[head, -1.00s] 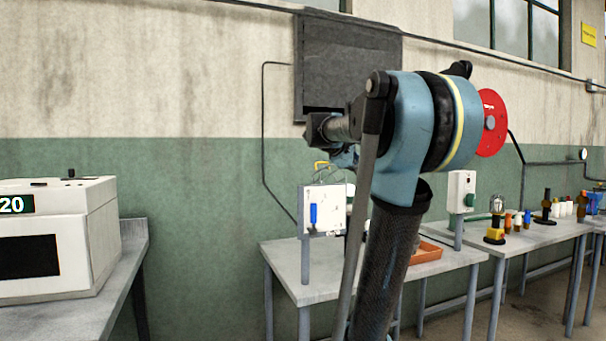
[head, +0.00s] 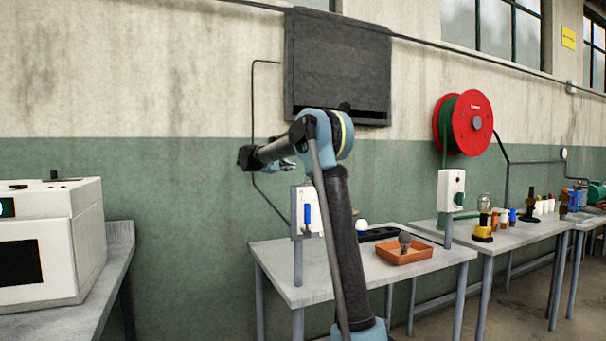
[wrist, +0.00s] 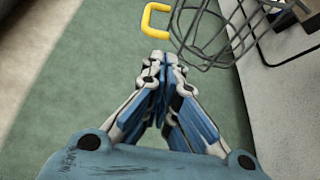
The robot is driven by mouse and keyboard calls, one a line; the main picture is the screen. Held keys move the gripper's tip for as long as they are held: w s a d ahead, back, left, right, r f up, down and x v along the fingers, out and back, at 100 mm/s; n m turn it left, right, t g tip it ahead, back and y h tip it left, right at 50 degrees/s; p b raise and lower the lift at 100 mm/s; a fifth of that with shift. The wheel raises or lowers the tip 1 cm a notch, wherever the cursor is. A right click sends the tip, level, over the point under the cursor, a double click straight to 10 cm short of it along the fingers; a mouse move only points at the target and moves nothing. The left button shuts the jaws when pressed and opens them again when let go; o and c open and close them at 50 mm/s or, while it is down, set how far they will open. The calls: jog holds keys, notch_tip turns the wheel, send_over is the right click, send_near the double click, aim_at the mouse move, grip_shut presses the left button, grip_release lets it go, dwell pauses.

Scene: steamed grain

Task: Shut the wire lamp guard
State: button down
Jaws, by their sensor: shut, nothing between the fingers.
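The wire lamp guard (wrist: 215,35) is a grey wire cage at the upper right of the wrist view, partly cut off by the top edge. Its yellow handle (wrist: 155,20) sticks out on its left side. My gripper (wrist: 160,58) is shut and empty, with its tips just below the handle and apart from it in the picture. In the head view my gripper (head: 286,165) is small, above the white panel with the blue lever (head: 308,214). The guard is not clearly visible there. I cannot tell how far open it is.
A pale panel (wrist: 280,105) stands at the right of the wrist view. A grey table (head: 290,265) carries an orange tray (head: 405,252). A white machine (head: 45,240) stands at the left. A red reel (head: 472,122) hangs on the wall.

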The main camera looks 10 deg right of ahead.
jog(key=w+d+f, duration=0.3)
jog(key=w, duration=0.7)
jog(key=shift+t, duration=0.4)
jog(key=shift+s+d+r, duration=0.25)
jog(key=shift+s+d, duration=0.1)
jog(key=shift+s, duration=0.3)
jog(key=shift+s+d+r, duration=0.2)
jog(key=shift+s+d, duration=0.1)
jog(key=shift+s, duration=0.3)
jog(key=shift+s+d+r, duration=0.25)
jog(key=shift+s+d, duration=0.1)
jog(key=shift+s, duration=0.3)
